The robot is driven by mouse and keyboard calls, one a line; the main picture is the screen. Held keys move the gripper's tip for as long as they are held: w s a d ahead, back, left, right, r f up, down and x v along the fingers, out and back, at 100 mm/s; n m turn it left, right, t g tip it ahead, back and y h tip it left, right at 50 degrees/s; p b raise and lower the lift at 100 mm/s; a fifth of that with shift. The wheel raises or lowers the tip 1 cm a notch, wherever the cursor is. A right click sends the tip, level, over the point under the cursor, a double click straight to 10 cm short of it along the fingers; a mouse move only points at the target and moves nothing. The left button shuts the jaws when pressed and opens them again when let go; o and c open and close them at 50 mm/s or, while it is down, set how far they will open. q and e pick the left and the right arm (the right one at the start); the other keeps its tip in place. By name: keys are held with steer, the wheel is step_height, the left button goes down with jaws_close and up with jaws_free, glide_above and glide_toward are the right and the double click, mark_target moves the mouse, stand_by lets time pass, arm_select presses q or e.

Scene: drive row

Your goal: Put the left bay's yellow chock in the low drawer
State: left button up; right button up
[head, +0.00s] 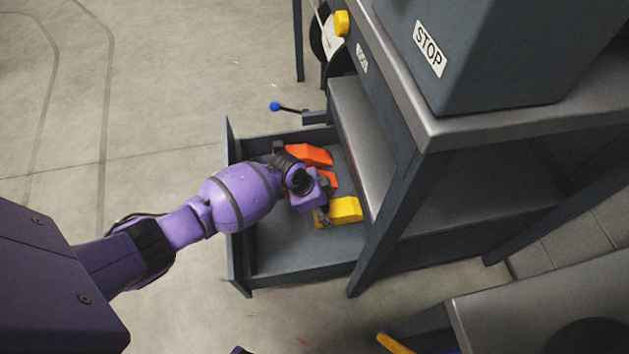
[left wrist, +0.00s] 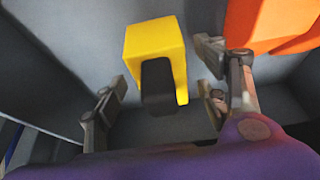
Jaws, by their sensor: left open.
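The yellow chock (head: 346,209) lies on the floor of the open low drawer (head: 295,254). My left gripper (head: 322,214) is down inside the drawer, at the chock's left end. In the left wrist view the yellow chock (left wrist: 153,42) lies ahead and between the spread fingers of my left gripper (left wrist: 162,84), with a dark rounded part on its near side. Gaps show between the chock and both fingers, so the gripper is open and holds nothing. My right gripper is not in view.
Orange pieces (head: 309,155) lie in the drawer beyond my gripper; orange also shows in the left wrist view (left wrist: 270,22). The grey bench (head: 480,110) with a STOP-labelled box (head: 500,50) stands to the right. A blue-knobbed lever (head: 275,106) is behind the drawer. Floor at left is clear.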

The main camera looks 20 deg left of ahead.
arm_select(q)
steer(key=p+v, duration=0.3)
steer(key=v, duration=0.6)
steer(key=shift+a+r+p, duration=0.15)
steer(key=shift+r+p, duration=0.2)
steer(key=shift+p, duration=0.05)
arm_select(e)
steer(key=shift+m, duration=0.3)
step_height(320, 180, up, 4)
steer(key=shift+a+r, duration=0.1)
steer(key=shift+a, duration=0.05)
arm_select(q)
steer(key=shift+s, duration=0.2)
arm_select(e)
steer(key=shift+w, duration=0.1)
